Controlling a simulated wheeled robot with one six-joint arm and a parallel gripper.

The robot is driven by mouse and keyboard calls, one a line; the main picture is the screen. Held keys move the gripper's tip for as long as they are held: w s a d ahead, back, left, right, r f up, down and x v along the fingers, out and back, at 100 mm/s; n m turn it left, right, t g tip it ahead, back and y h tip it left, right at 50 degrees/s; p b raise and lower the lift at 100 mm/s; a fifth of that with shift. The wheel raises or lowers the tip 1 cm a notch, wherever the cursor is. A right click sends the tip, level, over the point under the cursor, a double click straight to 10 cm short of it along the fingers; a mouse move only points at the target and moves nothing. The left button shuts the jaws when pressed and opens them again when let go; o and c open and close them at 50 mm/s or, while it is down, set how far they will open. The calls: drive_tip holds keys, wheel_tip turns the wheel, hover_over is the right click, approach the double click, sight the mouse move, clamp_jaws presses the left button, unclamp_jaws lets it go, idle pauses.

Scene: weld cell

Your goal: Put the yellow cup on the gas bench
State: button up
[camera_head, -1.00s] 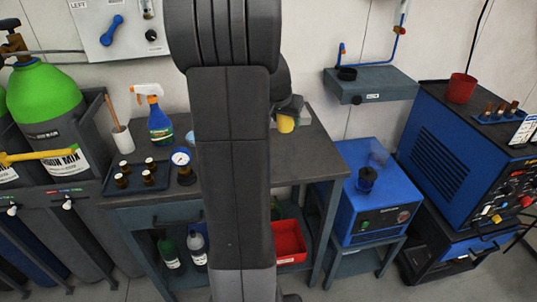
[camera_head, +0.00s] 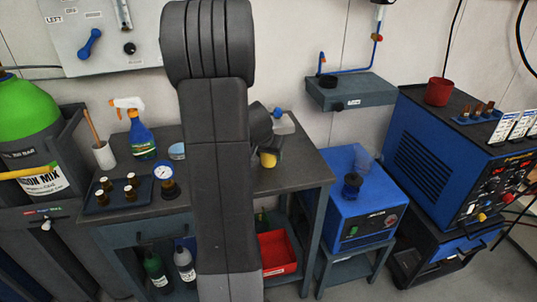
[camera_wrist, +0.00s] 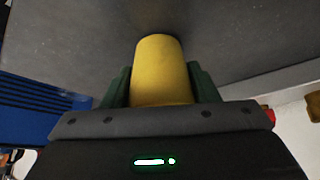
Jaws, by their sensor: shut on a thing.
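The yellow cup (camera_head: 269,159) shows just right of my arm, at the right part of the gas bench (camera_head: 300,172), a dark grey-topped bench with a drawer. In the wrist view the yellow cup (camera_wrist: 160,70) sits between the green fingers of my gripper (camera_wrist: 160,86), which is shut on it. Beyond it spreads a dark grey surface. I cannot tell whether the cup's base touches the bench top. My arm hides the middle of the bench and most of the gripper in the head view.
A clear bottle (camera_head: 283,123) stands behind the cup. Left on the bench are a spray bottle (camera_head: 141,135), a gauge (camera_head: 165,178) and a tray of brass fittings (camera_head: 122,193). A blue machine (camera_head: 360,205) stands to the right. The bench's front right corner looks clear.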

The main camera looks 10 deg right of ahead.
drive_tip(key=shift+f, duration=0.2)
drive_tip(key=o, duration=1.1)
drive_tip(key=shift+r, duration=0.1)
drive_tip(key=shift+s+a+r, duration=0.1)
drive_tip(key=shift+r, duration=0.4)
drive_tip(key=v, duration=1.1)
drive_tip(key=shift+s+p, duration=0.15)
drive_tip(key=shift+p, duration=0.2)
